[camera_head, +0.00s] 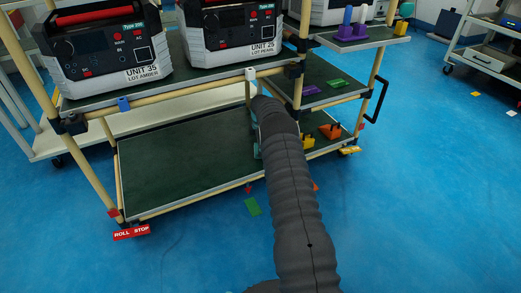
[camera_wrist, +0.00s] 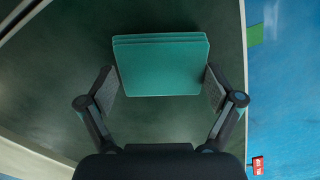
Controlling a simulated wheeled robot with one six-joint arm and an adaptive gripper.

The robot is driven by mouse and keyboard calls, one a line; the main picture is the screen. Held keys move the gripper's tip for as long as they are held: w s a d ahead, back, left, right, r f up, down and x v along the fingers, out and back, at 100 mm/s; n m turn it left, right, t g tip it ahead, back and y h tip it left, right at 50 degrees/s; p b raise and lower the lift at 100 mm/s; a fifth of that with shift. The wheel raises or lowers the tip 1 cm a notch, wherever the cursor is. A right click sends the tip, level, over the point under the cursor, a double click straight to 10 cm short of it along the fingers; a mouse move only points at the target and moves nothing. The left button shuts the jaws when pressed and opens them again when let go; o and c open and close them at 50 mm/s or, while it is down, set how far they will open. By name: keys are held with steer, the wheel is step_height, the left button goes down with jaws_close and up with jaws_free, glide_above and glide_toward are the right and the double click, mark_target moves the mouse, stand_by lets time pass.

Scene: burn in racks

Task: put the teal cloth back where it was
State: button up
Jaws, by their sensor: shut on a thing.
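The teal cloth (camera_wrist: 160,65) is a flat folded stack with several layers showing at its far edge in the wrist view. My gripper (camera_wrist: 161,87) is shut on it, one finger pad at each side. Below it is the dark green lower shelf (camera_wrist: 60,75) of the cart; I cannot tell whether the cloth touches the shelf. The shelf also shows in the head view (camera_head: 185,160), with a wide bare area on its left.
Units 35 (camera_head: 100,45) and 25 (camera_head: 232,35) stand on the shelf above. The cart's tan posts (camera_head: 92,185) and rails frame the lower shelf. Colored blocks (camera_head: 330,131) sit on the right side. A green patch (camera_head: 252,206) and a red ROLL STOP label (camera_head: 131,232) lie near the cart.

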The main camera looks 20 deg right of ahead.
steer(key=shift+f, duration=0.45)
steer(key=shift+f, duration=0.15)
steer(key=o, duration=0.7)
step_height(320, 180, up, 8)
steer(key=shift+f+p, duration=0.1)
steer(key=shift+p, duration=0.4)
